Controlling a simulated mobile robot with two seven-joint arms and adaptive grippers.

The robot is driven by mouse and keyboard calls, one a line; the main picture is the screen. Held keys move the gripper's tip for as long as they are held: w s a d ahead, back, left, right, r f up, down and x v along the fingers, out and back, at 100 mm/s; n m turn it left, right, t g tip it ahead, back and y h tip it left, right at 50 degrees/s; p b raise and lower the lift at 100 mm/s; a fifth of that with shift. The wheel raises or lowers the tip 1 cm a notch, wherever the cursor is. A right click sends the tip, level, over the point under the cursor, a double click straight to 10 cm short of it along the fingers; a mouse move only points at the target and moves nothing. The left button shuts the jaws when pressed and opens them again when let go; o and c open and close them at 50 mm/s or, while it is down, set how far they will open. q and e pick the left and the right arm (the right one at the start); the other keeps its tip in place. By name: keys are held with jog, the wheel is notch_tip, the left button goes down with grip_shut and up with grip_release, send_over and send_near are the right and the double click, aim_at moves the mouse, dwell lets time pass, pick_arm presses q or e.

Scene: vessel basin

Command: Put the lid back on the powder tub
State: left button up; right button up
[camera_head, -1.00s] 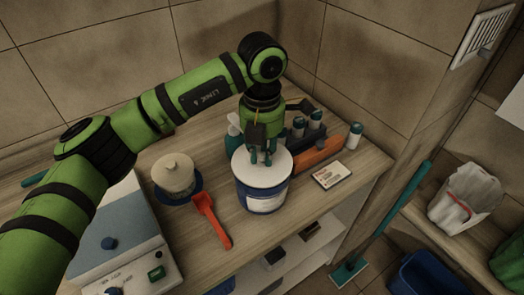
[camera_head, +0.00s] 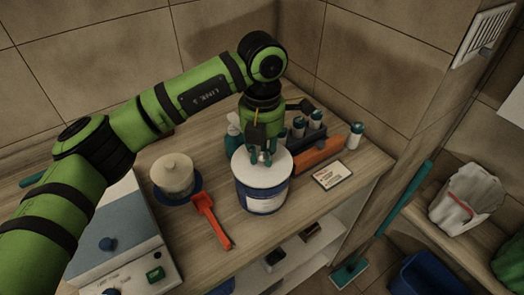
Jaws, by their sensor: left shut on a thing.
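The powder tub (camera_head: 265,198), blue with a white label, stands upright on the wooden counter. A white lid (camera_head: 273,172) lies over its top and hides the inside. I cannot tell whether the lid is fully seated. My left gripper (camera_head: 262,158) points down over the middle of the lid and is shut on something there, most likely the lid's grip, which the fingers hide. My right gripper is not in view.
A red scoop (camera_head: 212,222) and a cream lidded pot (camera_head: 173,176) on a blue base are left of the tub. A rack of bottles (camera_head: 308,131), an orange object (camera_head: 320,154) and a card (camera_head: 332,175) are at right. A blue-grey device (camera_head: 118,240) stands front left.

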pick_arm(q)
jog(key=shift+b, duration=0.3)
dwell(0.5)
dwell(0.4)
jog(key=o, duration=0.9)
jog(key=o, duration=0.5)
jog(key=shift+r, duration=0.1)
jog(key=shift+r+p, duration=1.75)
jog(key=shift+r, duration=1.7)
